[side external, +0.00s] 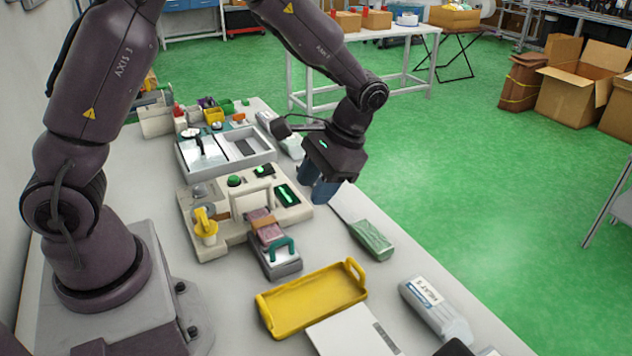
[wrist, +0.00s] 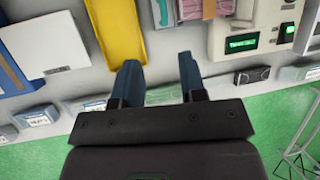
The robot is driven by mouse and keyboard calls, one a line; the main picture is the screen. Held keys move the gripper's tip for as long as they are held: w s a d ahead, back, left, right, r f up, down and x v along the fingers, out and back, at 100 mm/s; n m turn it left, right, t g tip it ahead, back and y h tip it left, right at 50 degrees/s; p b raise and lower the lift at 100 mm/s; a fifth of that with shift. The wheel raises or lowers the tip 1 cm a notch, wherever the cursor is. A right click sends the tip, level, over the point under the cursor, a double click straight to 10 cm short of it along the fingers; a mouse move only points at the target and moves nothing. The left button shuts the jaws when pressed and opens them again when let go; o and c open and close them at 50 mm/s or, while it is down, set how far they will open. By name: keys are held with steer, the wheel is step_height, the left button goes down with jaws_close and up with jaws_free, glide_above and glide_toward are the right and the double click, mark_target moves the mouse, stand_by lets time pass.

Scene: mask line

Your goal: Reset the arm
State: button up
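My gripper (side external: 322,192) hangs from my bent arm above the right edge of the white worktable, with its blue fingers pointing down. In the wrist view the two blue fingers of my gripper (wrist: 158,66) stand well apart with nothing between them. The fingers are above the table surface, beside the beige machine with the green display (side external: 287,194). A green packet (side external: 371,240) lies on the table in front of the gripper; it shows partly behind the fingers in the wrist view (wrist: 165,95).
A yellow tray (side external: 312,296) lies near the table's front, also seen in the wrist view (wrist: 118,40). A grey holder with pink pieces (side external: 268,230) stands beside the machine. A labelled white pack (side external: 433,308) lies at right. Green floor (side external: 480,190) is open beyond the table.

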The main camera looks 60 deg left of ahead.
steer(key=s+r+t+h, duration=0.2)
steer(key=s+r+t, duration=0.8)
steer(key=s+r, duration=0.4)
step_height(320, 180, up, 2)
steer(key=shift+d+r+m, duration=0.1)
steer(key=shift+d+m, duration=0.2)
steer(key=shift+d, duration=0.05)
